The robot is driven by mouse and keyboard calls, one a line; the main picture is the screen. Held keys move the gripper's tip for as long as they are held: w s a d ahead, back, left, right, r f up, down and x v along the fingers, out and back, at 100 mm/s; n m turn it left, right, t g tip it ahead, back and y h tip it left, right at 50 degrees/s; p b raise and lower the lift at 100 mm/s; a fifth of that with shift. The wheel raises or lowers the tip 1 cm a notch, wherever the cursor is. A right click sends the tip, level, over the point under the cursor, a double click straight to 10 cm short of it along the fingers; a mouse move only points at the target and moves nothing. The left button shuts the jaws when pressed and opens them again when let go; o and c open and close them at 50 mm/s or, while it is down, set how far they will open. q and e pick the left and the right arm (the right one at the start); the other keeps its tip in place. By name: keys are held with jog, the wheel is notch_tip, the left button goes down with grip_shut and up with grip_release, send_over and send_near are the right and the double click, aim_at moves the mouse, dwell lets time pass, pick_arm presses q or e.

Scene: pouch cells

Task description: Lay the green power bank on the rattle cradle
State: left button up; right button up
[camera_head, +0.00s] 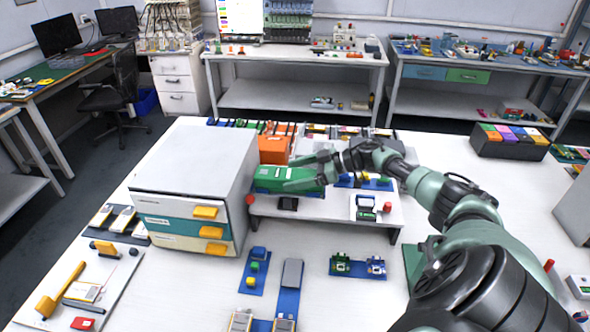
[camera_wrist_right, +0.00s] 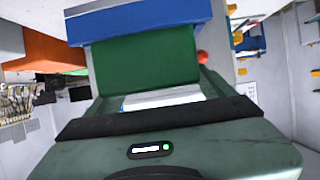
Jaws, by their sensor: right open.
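The green power bank (camera_head: 272,180) is a flat green block with a small yellow mark, at the left end of the low white stand. It fills the middle of the right wrist view (camera_wrist_right: 150,62). A blue block (camera_wrist_right: 140,24) borders it there, and blue shows below it in the head view; this appears to be the rattle cradle, mostly hidden. The power bank looks to rest on it, though contact is not clear. My right gripper (camera_head: 300,173) comes in from the right, open, its fingers by the power bank's right end. My left gripper is out of view.
A white drawer cabinet (camera_head: 190,190) with yellow handles stands close on the left. An orange box (camera_head: 274,148) is behind the stand (camera_head: 330,207). Red knobs sit at the stand's ends. Blue strips with small parts lie in front; bare table shows between them.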

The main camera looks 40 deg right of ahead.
jog(key=b+v, duration=0.1)
jog(key=v, duration=0.6)
jog(key=shift+s+d+b, duration=0.1)
jog(key=shift+s+b, duration=0.05)
jog(key=shift+b, duration=0.2)
jog(key=shift+s+d+r, duration=0.1)
jog(key=shift+r, duration=0.15)
